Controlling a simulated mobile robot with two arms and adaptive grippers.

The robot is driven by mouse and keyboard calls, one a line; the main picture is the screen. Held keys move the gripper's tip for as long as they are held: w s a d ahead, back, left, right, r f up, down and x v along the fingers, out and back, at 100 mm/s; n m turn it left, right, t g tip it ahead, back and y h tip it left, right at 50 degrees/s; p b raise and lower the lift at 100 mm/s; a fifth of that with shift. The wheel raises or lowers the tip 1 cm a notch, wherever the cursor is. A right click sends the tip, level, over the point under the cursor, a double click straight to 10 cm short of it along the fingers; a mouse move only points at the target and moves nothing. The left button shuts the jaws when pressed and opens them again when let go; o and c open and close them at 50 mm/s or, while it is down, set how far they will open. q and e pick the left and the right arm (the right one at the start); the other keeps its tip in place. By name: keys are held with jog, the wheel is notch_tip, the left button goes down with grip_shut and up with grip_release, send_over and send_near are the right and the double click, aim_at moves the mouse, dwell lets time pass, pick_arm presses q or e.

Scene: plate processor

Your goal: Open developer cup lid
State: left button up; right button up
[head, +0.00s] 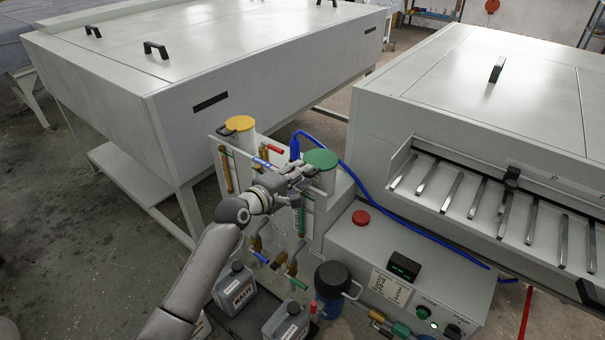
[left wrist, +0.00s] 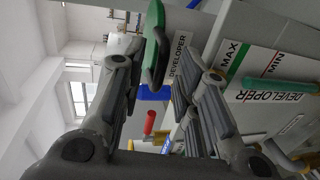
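The developer cup has a green lid (head: 320,159), which is closed on the white cup (head: 326,180) in the head view. In the left wrist view the green lid (left wrist: 153,40) shows edge-on, with its handle between the fingers, and a "DEVELOPER" label is on the cup beside it. My left gripper (head: 312,172) is at the lid's left side, near its handle. Its fingers (left wrist: 160,75) are spread apart on either side of the lid handle in the left wrist view. I cannot tell whether they touch it. My right gripper is not in view.
A second cup with a yellow lid (head: 240,123) stands left of the green one. A blue hose (head: 350,172) runs behind. Valves and grey waste bottles (head: 236,287) are below. A control box (head: 410,270) with a red button (head: 361,217) is at the right.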

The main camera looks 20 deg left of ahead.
pick_arm(q)
jog(key=shift+x, duration=0.75)
grip_shut()
jog(key=shift+f, duration=0.1)
